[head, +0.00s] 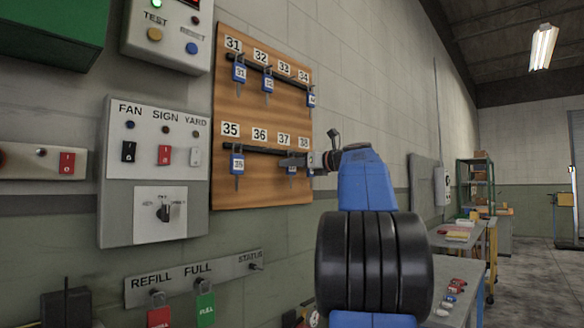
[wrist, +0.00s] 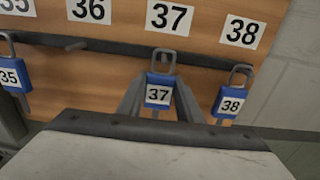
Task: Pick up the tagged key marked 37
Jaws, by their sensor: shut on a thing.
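The tagged key marked 37 (wrist: 158,91) is a blue tag with a white number plate and a grey loop, upright below the 37 label in the wrist view. Its loop is up at the dark rail; I cannot tell whether it still bears on its peg. My gripper (wrist: 160,78) has its grey fingers close on both sides of this key and is shut on it. In the head view my gripper (head: 289,161) reaches the lower rail from the right and partly hides the key. The key's lower end is hidden in the wrist view.
The tagged key 38 (wrist: 231,102) hangs close on the right, and key 35 (wrist: 12,76) hangs at the left. The peg under 36 (wrist: 75,45) is empty. More keys hang on the upper rail (head: 268,72) of the wooden board (head: 260,188). A switch panel (head: 117,215) is left of it.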

